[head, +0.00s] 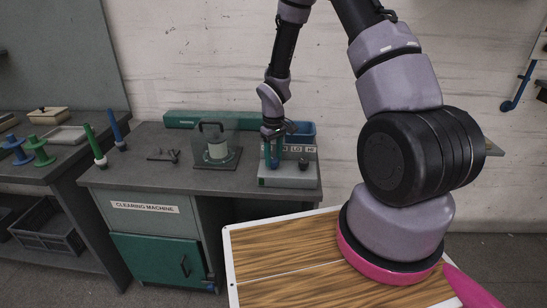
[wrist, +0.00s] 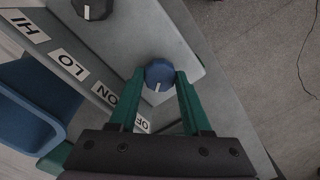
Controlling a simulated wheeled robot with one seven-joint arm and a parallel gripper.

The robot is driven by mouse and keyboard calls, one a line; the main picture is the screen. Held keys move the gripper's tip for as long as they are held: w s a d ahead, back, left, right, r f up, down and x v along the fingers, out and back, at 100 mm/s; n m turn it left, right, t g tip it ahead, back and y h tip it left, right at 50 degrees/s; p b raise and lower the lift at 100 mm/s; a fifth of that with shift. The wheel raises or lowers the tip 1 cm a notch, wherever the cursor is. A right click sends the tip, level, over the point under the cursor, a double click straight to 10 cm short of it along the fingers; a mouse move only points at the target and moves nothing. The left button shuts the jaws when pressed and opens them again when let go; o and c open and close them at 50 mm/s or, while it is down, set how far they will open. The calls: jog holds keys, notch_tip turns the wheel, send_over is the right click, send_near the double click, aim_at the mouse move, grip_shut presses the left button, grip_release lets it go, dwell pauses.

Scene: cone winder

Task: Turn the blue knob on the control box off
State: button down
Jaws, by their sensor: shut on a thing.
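The blue knob (wrist: 160,71) sits on the sloped face of the grey control box (wrist: 190,42). In the wrist view its white mark points down in the picture, roughly toward the partly hidden OFF label (wrist: 143,122). The ON label (wrist: 107,95) lies to the left. My gripper (wrist: 161,80) has its green fingers on both sides of the knob and is shut on it.
A black knob (wrist: 93,8) with LO and HI labels is beside the blue one. A blue bin (head: 302,131) stands behind the box. A clear-covered machine (head: 217,150) and green and blue pegs stand left on the bench (head: 150,182).

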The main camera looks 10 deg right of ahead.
aim_at(274, 159)
jog(key=shift+c, duration=1.8)
grip_release()
jog(key=shift+r, duration=0.1)
notch_tip(274, 159, up, 11)
jog(key=shift+f, duration=0.2)
jog(key=shift+r, duration=0.1)
